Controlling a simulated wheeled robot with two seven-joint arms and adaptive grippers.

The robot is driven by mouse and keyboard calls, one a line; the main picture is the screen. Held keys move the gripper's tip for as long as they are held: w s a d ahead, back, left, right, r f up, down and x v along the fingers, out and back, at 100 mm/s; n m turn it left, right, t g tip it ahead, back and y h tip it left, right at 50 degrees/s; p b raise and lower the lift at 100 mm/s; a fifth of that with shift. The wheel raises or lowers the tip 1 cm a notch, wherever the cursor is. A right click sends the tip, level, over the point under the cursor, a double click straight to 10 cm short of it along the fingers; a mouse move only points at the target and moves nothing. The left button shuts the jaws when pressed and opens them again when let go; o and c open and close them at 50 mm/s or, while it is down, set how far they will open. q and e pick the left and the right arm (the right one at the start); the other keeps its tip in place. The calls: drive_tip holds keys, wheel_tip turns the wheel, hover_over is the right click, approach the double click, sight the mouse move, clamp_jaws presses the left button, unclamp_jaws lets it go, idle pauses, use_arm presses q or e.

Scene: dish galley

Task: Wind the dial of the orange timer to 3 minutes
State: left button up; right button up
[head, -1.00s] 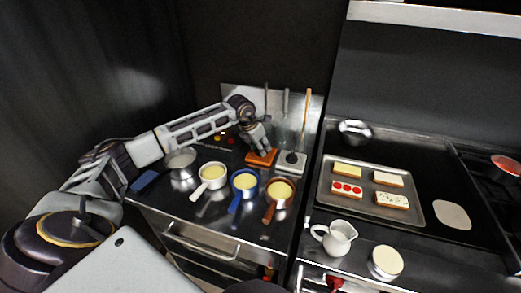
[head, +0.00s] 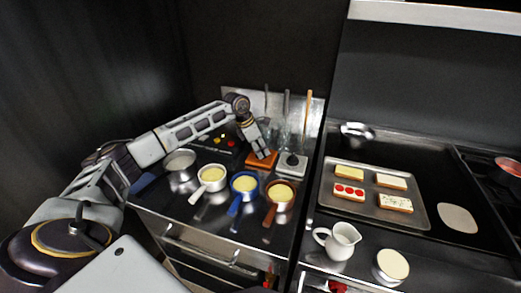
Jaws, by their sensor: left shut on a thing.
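The orange timer (head: 257,164) sits at the back of the left counter, left of a grey timer (head: 291,164) with a dark dial. My left gripper (head: 262,155) reaches down over the orange timer from the left and is shut on its dial. The fingers hide the dial and its markings, so its setting cannot be read. My right gripper does not show.
White, blue and brown pans (head: 279,192) stand in front of the timers, handles toward the front edge. Upright utensils (head: 308,112) stand behind. A tray (head: 428,222) of toasts, a white jug (head: 338,241) and a pale-topped round container (head: 391,267) are on the right.

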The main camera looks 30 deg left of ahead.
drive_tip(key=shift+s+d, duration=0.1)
use_arm(q)
drive_tip(key=o, duration=1)
drive_tip(key=shift+v, duration=0.8)
drive_tip(key=v, duration=1)
drive_tip(key=shift+r, duration=0.25)
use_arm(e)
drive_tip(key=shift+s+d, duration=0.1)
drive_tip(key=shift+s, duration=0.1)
